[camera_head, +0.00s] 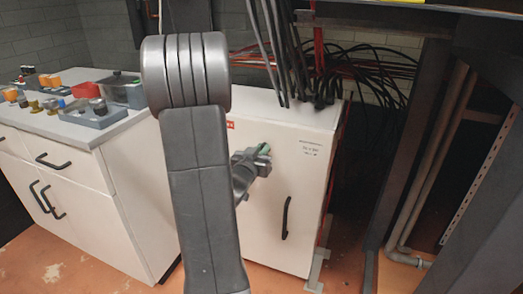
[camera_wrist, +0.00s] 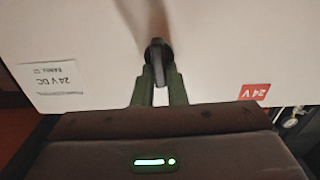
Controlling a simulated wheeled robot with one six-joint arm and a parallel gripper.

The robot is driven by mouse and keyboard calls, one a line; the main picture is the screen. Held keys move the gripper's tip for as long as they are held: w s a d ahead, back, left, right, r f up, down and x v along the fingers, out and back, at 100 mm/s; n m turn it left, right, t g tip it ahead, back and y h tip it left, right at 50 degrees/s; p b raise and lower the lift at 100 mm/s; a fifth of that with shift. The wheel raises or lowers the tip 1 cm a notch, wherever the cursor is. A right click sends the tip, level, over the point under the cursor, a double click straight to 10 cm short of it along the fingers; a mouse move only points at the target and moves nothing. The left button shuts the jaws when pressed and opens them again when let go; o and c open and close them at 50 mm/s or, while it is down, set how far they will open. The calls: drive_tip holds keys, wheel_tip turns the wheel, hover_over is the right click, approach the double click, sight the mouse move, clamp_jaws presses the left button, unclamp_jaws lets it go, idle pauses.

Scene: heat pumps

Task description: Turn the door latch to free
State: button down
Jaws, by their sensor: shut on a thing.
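The door latch (camera_wrist: 158,58) is a small dark knob on the white cabinet door, at the middle of the wrist view. My gripper (camera_wrist: 158,84) is shut on it, with a greenish finger on either side. The latch's exact angle is hard to tell. In the head view my gripper (camera_head: 262,152) is against the upper part of the white cabinet door (camera_head: 300,190), and it hides the latch there. The door looks shut. A black vertical handle (camera_head: 286,217) is on the door, below and to the right of my gripper.
My arm covers the middle of the head view. A white drawer unit (camera_head: 90,190) with small parts and a grey tray (camera_head: 92,115) on top stands to the left. Cables (camera_head: 290,60) rise from the cabinet top. Pipes (camera_head: 425,170) and a dark frame stand to the right.

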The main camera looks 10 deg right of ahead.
drive_tip(key=shift+w+a+f+n+p, duration=0.15)
drive_tip(key=shift+n+p, duration=1.15)
drive_tip(key=shift+n, duration=1.55)
drive_tip(key=shift+w+a+f+n+p, duration=0.1)
drive_tip(key=shift+a+f+n+p, duration=0.15)
drive_tip(key=shift+n+p, duration=1.9)
drive_tip(key=shift+w+a+f+n+p, duration=0.15)
drive_tip(key=shift+n+p, duration=0.35)
drive_tip(key=shift+n, duration=3.1)
drive_tip(key=shift+s+f, duration=0.1)
drive_tip(key=c, duration=1.5)
unclamp_jaws()
drive_tip(key=shift+o, duration=0.2)
drive_tip(key=v, duration=1.3)
drive_tip(key=shift+s+a, duration=0.2)
drive_tip(key=shift+s, duration=0.15)
